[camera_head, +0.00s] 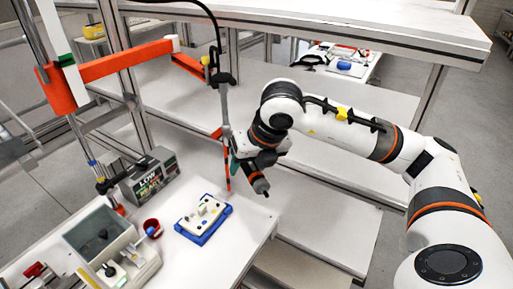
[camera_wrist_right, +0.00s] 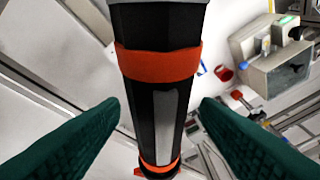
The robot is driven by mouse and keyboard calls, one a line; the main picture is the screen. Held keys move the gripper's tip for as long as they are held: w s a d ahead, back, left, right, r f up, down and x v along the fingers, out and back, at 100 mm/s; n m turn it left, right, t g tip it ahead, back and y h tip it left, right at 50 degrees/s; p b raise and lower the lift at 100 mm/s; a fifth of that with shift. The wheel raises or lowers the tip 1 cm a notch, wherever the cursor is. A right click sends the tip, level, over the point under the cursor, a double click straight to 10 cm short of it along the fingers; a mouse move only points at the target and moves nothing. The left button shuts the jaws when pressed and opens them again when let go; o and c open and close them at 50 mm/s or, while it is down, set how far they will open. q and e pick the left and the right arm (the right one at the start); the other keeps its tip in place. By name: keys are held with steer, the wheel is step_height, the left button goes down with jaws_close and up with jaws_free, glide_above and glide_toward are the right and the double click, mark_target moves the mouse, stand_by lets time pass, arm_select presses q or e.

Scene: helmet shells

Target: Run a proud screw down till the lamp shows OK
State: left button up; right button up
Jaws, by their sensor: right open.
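A black powered screwdriver (camera_wrist_right: 157,90) with red bands hangs upright from a cable; in the head view it shows as a thin tool (camera_head: 225,110) beside my right gripper (camera_head: 236,152). In the right wrist view my right gripper (camera_wrist_right: 160,110) has its green fingers apart, one on each side of the driver body, with gaps. A white workpiece (camera_head: 203,211) with several small dark and coloured spots sits on a blue base (camera_head: 201,238); whether a screw stands proud is too small to tell. A lamp box (camera_head: 150,182) reads LOW above a second, blurred word. My left gripper is out of view.
An orange jointed arm (camera_head: 125,62) reaches over the table towards the driver. A shelf (camera_head: 320,28) runs behind. The table's right edge lies just beyond the workpiece.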

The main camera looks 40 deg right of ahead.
mark_target(255, 188)
steer(key=shift+x, duration=1.05)
steer(key=shift+f, duration=0.3)
steer(key=shift+w+f, duration=0.15)
steer(key=shift+f, duration=0.05)
jaws_close()
steer(key=c, duration=0.8)
jaws_free()
steer(key=shift+r, duration=0.1)
jaws_close()
steer(key=shift+s+a+b, duration=0.25)
steer(key=shift+s+a, duration=0.35)
steer(key=shift+s, duration=0.45)
steer(key=shift+s+a+b, duration=0.3)
steer(key=shift+s+a, duration=0.25)
steer(key=shift+s, duration=0.5)
steer(key=shift+s+a+b, duration=0.25)
steer(key=shift+s+a, duration=0.35)
steer(key=shift+s, duration=0.5)
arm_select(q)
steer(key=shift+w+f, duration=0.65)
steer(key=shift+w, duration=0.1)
